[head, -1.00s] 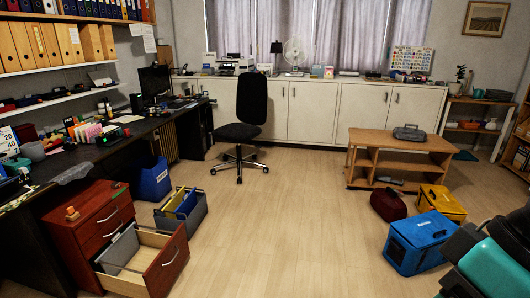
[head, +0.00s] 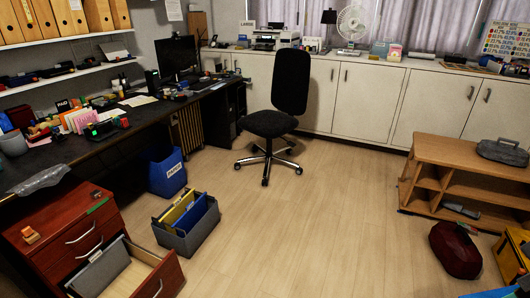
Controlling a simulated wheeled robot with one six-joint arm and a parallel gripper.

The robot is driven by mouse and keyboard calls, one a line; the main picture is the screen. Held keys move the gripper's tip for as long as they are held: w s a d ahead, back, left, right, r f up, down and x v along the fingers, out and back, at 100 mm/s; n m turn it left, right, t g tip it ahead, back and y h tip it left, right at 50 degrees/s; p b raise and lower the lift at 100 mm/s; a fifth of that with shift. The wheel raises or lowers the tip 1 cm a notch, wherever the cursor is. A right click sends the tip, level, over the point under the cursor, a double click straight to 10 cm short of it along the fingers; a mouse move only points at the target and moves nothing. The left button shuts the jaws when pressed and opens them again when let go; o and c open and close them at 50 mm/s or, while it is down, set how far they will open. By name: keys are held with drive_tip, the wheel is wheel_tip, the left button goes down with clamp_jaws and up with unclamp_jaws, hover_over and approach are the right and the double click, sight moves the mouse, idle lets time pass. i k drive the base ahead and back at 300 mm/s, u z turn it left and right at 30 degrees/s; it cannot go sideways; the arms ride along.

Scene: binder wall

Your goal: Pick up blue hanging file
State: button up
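A blue hanging file (head: 191,214) stands upright in a grey open box (head: 203,235) on the floor at the lower left. A yellow hanging file (head: 178,206) stands beside it in the same box, on its left. The box hides the lower parts of both files. My gripper is not in view.
A red-brown drawer cabinet (head: 70,230) has its bottom drawer pulled out, with a grey file (head: 100,268) inside. A blue bin (head: 167,173) stands behind the grey box. An office chair (head: 275,120), a low wooden bench (head: 460,160) and a dark red bag (head: 455,249) surround clear floor.

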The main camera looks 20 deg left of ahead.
sight(194, 211)
drive_tip(key=u, duration=0.2)
drive_tip(key=i, duration=1.9)
drive_tip(key=u, duration=1.25)
drive_tip(key=i, duration=1.35)
drive_tip(key=u, duration=1.25)
drive_tip(key=i, duration=0.5)
drive_tip(key=u, duration=0.2)
